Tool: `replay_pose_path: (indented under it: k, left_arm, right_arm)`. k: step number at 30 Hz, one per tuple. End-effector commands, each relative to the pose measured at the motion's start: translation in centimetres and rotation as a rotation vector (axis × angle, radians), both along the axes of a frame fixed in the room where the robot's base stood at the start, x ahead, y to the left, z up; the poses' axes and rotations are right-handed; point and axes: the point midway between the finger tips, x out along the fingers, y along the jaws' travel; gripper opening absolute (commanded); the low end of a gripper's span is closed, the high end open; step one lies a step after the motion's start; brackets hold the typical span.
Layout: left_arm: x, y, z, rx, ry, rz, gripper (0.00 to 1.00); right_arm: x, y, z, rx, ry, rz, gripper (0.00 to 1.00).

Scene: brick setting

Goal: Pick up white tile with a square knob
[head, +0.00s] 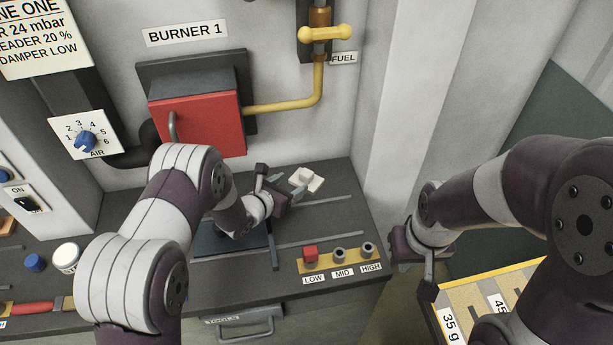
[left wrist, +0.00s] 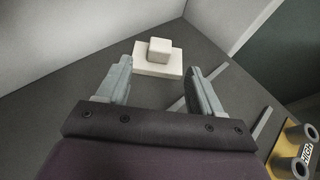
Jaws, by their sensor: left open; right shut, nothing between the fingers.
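The white tile with a square knob (head: 307,180) lies on the dark grey bench top near the back, below the burner wall. In the left wrist view the tile (left wrist: 143,69) lies flat with its square knob (left wrist: 160,49) facing up. My left gripper (head: 289,188) is open and empty, close to the tile. In the left wrist view its two fingers (left wrist: 160,85) point toward the tile, which sits just beyond the fingertips and is not between them. My right gripper (head: 429,290) is at the right, away from the tile, pointing down near a yellow-edged tray.
A yellow strip (head: 340,259) with LOW, MID and HIGH posts sits at the bench's front right. A dark blue-grey plate (head: 210,244) lies under my left arm. Thin rails (head: 320,239) run along the bench. The red burner door (head: 203,124) is above. A wall stands right of the tile.

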Motion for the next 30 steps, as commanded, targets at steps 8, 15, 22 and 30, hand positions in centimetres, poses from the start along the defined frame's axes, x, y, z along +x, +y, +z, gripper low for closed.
replay_pose_path:
  k: [8, 15, 22, 30]
  left_arm:
    - [1.5, -1.0, -0.6, 0.0, 0.002, -0.001, 0.66]
    - [4.3, -2.9, -2.1, 0.0, 0.001, -0.001, 0.66]
    - [4.9, -3.2, -2.5, -0.001, 0.002, 0.002, 0.66]
    - [4.9, -3.2, -2.5, -0.001, 0.002, 0.002, 0.11]
  right_arm:
    - [0.0, 0.0, 1.1, 0.0, 0.0, 0.0, 0.0]
    - [0.0, 0.0, 2.1, 0.0, 0.0, 0.0, 0.0]
    - [0.0, 0.0, 2.1, 0.0, 0.0, 0.0, 0.0]
    - [0.0, 0.0, 2.1, 0.0, 0.0, 0.0, 0.0]
